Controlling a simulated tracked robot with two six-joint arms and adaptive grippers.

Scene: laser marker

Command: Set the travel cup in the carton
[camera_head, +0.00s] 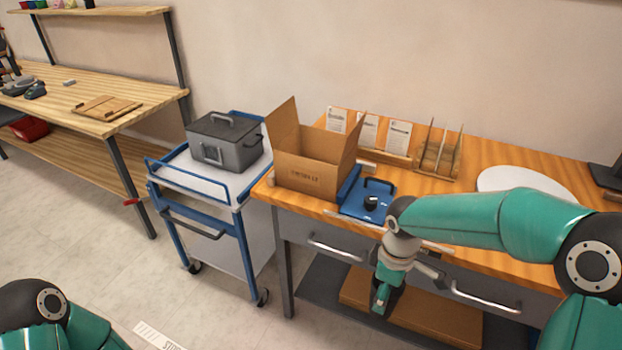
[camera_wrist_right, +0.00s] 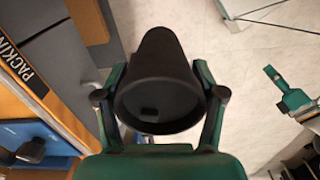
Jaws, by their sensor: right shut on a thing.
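The dark travel cup (camera_wrist_right: 158,85) is between the two fingers of my right gripper (camera_wrist_right: 160,100), which is shut on its side. Its round end faces the wrist camera. In the head view my right gripper (camera_head: 384,292) hangs in front of the workbench, below the tabletop level in the picture, and I cannot make out the cup there. The open cardboard carton (camera_head: 305,178) stands with flaps up at the bench's left end, up and left of the gripper. A teal part of my left arm (camera_wrist_right: 292,100) shows in the wrist view; its jaw state is unclear.
A blue device with a black knob (camera_head: 369,203) sits right of the carton. A card rack (camera_head: 437,158) and a white disc (camera_head: 525,182) are farther right. A blue-framed trolley (camera_head: 190,172) with a grey case (camera_head: 224,142) stands left. Drawer handles (camera_head: 335,250) project from the bench front.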

